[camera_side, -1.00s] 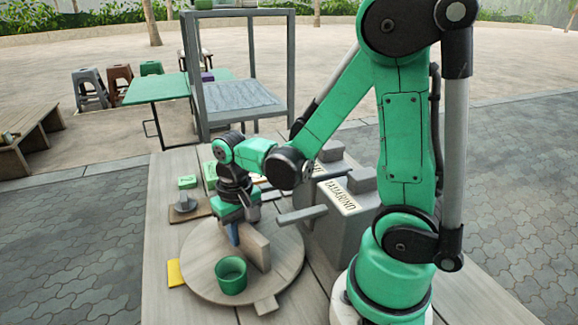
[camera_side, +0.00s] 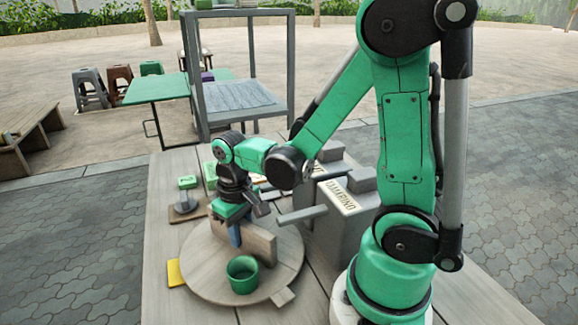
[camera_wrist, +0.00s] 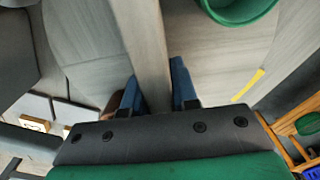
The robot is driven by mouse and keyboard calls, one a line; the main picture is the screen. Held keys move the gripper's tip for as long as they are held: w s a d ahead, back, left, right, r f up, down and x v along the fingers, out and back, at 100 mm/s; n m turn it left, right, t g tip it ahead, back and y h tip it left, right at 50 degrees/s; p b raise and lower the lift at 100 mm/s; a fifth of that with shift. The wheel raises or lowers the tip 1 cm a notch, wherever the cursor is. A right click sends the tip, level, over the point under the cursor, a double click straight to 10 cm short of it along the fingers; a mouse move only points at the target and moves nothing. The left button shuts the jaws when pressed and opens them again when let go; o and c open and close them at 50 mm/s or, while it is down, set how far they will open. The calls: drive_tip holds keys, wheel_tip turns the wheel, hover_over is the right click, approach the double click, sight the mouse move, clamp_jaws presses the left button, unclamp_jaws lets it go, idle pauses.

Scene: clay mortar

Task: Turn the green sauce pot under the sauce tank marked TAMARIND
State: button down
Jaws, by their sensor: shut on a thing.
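The green sauce pot (camera_side: 242,274) stands upright on the round wooden turntable (camera_side: 205,280), near its front edge; part of it shows at the top of the wrist view (camera_wrist: 238,8). An upright wooden board (camera_side: 258,247) crosses the middle of the turntable. My gripper (camera_wrist: 158,85) is shut on this board, with one blue finger on each side; in the side view it is at the board's left end (camera_side: 235,235). The grey tank marked TAMARIND (camera_side: 343,197) stands right of the turntable, its spout (camera_side: 302,215) reaching toward it. The pot is not under that spout.
A second grey tank (camera_side: 330,152) stands behind the TAMARIND one. A wooden tab (camera_side: 283,297) sticks out of the turntable's front rim. A yellow piece (camera_side: 174,273) lies at its left edge.

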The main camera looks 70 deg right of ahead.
drive_tip(key=shift+n, duration=6.4)
drive_tip(key=c, duration=0.7)
unclamp_jaws()
drive_tip(key=shift+r, duration=2.85)
